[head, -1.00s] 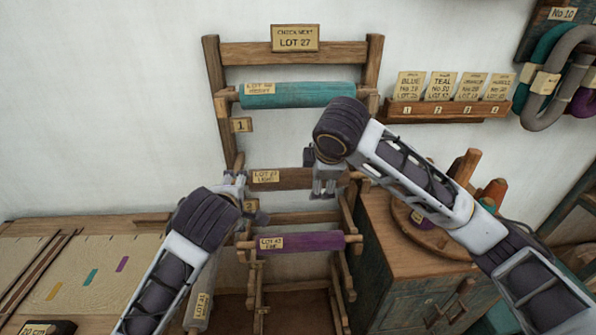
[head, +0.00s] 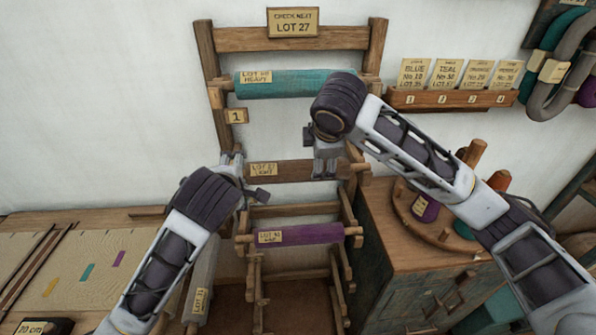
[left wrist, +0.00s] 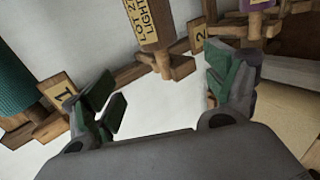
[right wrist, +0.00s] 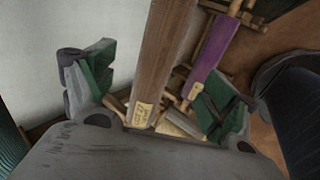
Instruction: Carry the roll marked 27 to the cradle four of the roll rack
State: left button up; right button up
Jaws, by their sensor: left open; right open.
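The brown roll with a label reading LOT 27 LIGHT (head: 290,171) lies across the second level of the wooden roll rack (head: 207,60). Its labelled end shows in the left wrist view (left wrist: 148,22), and its length in the right wrist view (right wrist: 163,50). My left gripper (head: 248,182) is open and empty near the roll's left end. My right gripper (head: 326,165) is open near its right end, partly covering it; the roll appears between its fingers in the right wrist view, with no clear contact. The rack's lowest level (head: 292,273) shows no roll; its number tag is not readable.
A teal roll (head: 300,84) lies above at tag 1, and a purple roll (head: 312,233) below. A grey labelled roll (head: 200,285) stands at the rack's lower left. A cabinet with spools (head: 425,207) is close on the right, a table (head: 90,260) on the left.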

aim_at(298, 171)
pick_arm(q)
jog(key=shift+x, duration=6.5)
pick_arm(e)
jog(key=shift+x, duration=6.55)
pick_arm(q)
jog(key=c, duration=1.6)
pick_arm(e)
jog(key=c, duration=1.6)
